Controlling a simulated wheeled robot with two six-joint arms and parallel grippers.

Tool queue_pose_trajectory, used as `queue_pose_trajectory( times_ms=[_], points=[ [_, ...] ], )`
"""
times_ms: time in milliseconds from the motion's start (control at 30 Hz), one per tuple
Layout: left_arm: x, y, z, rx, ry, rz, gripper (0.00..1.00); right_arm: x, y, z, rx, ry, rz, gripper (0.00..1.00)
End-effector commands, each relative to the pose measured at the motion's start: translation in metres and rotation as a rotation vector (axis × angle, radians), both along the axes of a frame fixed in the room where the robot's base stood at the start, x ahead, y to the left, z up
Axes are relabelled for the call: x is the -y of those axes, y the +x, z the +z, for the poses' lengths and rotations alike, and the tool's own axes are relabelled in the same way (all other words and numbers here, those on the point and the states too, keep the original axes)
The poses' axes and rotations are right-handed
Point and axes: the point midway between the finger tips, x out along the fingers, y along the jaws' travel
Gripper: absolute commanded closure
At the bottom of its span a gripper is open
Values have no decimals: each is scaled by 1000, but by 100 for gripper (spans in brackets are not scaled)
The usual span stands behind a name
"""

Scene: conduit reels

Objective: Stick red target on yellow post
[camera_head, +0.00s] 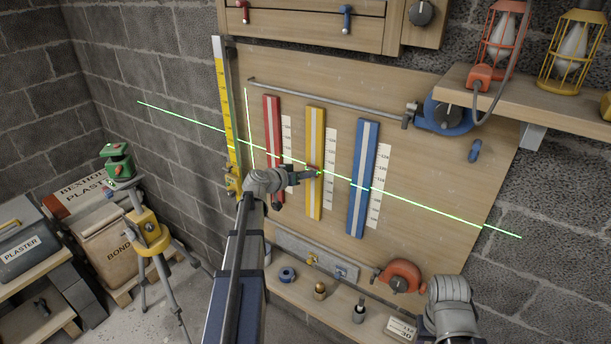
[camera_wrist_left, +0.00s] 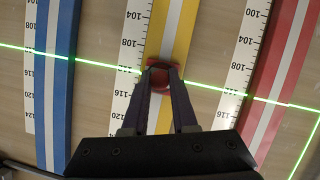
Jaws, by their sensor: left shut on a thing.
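The yellow post (camera_head: 314,135) is a tall upright strip with a pale central stripe, mounted on the wooden board between the red post (camera_head: 273,140) and the blue post (camera_head: 363,150). It also shows in the left wrist view (camera_wrist_left: 185,30). My left gripper (camera_head: 318,174) is at the yellow post's middle. In the left wrist view, its fingers (camera_wrist_left: 162,74) are shut on a small round red target (camera_wrist_left: 160,78). The target lies over the post's pale stripe, on the green laser line. I cannot tell whether it touches the post. My right gripper is outside the view.
Number scales (camera_head: 331,165) stand beside the posts. A green laser line crosses the board diagonally. A shelf (camera_head: 540,95) with caged lamps juts out at upper right. A lower ledge (camera_head: 335,305) holds small parts and a red reel (camera_head: 402,276). A yellow tripod (camera_head: 150,235) stands at left.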

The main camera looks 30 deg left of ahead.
Motion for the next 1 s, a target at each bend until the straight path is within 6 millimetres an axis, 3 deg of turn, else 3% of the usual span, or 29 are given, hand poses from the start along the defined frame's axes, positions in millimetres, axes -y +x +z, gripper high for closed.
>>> queue_pose_trajectory(
  times_ms=[400, 433, 700, 900, 1000],
  points=[
    [0, 2, 0, 1, 0, 0, 100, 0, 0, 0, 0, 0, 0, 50],
    [0, 2, 0, 1, 0, 0, 71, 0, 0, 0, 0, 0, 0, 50],
    [0, 1, 0, 1, 0, 1, 40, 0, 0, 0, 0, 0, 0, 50],
    [0, 1, 0, 1, 0, 1, 39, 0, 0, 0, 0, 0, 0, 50],
    [0, 1, 0, 0, 0, 1, 29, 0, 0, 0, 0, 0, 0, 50]
  ],
)
